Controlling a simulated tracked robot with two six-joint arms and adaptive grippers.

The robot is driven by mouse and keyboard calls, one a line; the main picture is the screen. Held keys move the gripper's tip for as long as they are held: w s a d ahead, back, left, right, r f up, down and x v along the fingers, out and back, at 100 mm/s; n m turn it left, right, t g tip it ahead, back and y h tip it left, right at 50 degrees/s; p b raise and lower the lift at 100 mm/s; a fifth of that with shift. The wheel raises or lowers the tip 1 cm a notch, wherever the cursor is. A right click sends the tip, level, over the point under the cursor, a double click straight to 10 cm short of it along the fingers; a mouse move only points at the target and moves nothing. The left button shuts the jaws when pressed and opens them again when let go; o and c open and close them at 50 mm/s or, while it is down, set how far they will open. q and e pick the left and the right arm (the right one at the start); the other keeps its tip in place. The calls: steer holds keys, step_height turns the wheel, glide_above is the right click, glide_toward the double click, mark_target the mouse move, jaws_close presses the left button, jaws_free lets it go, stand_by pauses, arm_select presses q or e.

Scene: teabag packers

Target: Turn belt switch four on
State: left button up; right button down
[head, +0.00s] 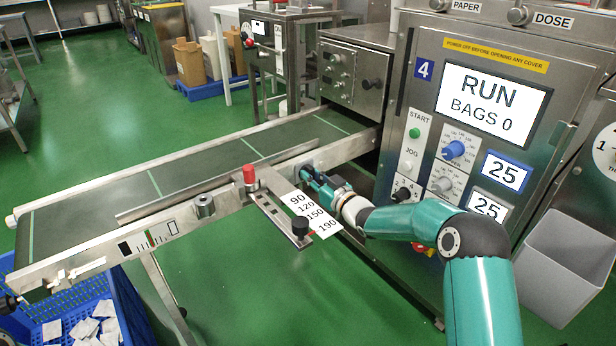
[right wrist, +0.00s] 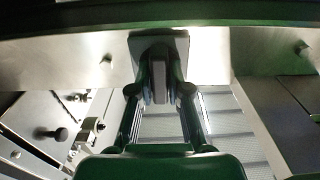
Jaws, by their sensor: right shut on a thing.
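My right gripper (head: 311,174) is at the side rail of the green conveyor belt (head: 200,170), in front of the packer marked with a blue 4 (head: 424,69). In the right wrist view, my right gripper (right wrist: 159,85) is shut on a small switch knob (right wrist: 160,88). The knob stands out from a square plate (right wrist: 181,52) on the metal rail. The fingers hide most of the knob, so I cannot tell its turn position. The packer's screen (head: 490,103) reads RUN, BAGS 0. My left gripper is not clearly in view.
A red-capped post (head: 249,175) stands on the rail. A blue crate with teabags (head: 70,309) is at lower left. A grey bin (head: 565,258) is at right.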

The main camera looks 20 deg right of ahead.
steer(key=shift+s+a+f, duration=0.1)
steer(key=shift+f, duration=0.5)
steer(key=c, duration=1.2)
jaws_free()
steer(key=shift+o, duration=0.4)
steer(key=shift+r, duration=0.25)
steer(key=shift+r, duration=0.1)
steer(key=v, duration=1.2)
